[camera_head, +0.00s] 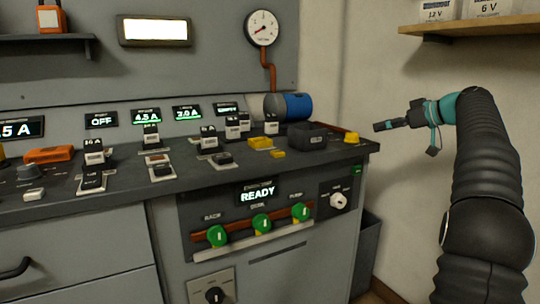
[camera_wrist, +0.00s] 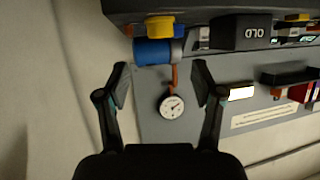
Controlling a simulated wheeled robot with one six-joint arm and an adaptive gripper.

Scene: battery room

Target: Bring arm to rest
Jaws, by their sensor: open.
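My gripper (camera_head: 388,125) is at the right in the head view, at the end of my dark arm. It is level with the blue cylinder and apart from the console and the wall. In the wrist view my gripper (camera_wrist: 160,78) shows two spread fingers with nothing between them that they touch. The round gauge (camera_wrist: 172,106) and the blue cylinder (camera_wrist: 152,52) lie beyond the fingers in that view.
The console (camera_head: 350,152) carries several battery blocks, a dark bin (camera_head: 308,138) and a blue cylinder (camera_head: 288,106). A wooden shelf (camera_head: 470,27) with boxes is above my arm. The pale wall (camera_head: 350,60) is behind. Air between console and arm is free.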

